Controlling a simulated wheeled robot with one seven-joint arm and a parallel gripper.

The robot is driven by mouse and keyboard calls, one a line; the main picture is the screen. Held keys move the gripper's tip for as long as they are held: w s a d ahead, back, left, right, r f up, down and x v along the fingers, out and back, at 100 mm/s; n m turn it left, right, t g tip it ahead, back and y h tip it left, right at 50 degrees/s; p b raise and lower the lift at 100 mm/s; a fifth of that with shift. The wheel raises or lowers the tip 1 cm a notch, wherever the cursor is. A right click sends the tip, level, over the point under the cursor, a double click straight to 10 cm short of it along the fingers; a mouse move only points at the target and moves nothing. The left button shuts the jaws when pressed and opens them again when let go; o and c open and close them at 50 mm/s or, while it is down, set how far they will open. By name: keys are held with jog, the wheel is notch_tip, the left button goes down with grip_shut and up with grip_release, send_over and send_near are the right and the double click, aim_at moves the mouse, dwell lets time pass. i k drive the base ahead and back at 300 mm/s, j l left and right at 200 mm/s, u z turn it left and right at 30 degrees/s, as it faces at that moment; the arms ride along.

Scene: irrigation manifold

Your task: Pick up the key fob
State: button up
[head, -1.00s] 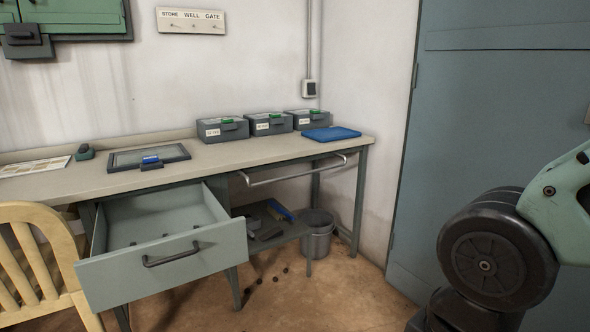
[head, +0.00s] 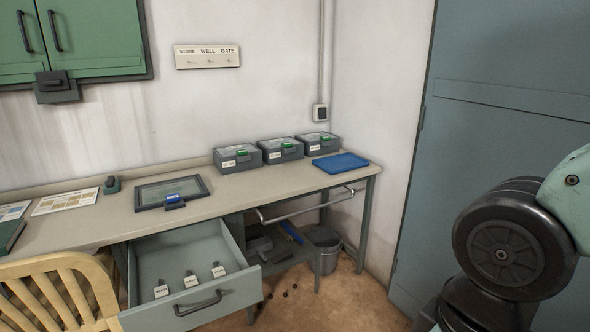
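The open grey-green drawer (head: 222,290) under the desk holds three small dark items with white tags: a left one (head: 161,290), a middle one (head: 191,281) and a right one (head: 218,270). They look like tagged keys or fobs, and the tag writing is too small to read. A small dark teal device (head: 112,184) stands on the desk at the left. A blue piece (head: 174,201) sits at the front edge of a dark framed panel (head: 158,190). I cannot tell which one is the key fob. My gripper is out of view; only part of my arm shows at the right.
A wooden chair (head: 62,282) stands left of the drawer. Three grey boxes (head: 281,150) and a blue tray (head: 340,162) are on the desk (head: 250,187). A bucket (head: 325,250) stands below. A board with hooks (head: 207,57) hangs on the wall.

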aim_at(191, 281)
jog(key=i+j, duration=0.1)
jog(key=j, duration=1.05)
jog(key=i+j, duration=0.15)
jog(key=j, duration=1)
jog(key=i+j, duration=0.15)
jog(key=j, duration=0.4)
jog(key=j+u, duration=0.05)
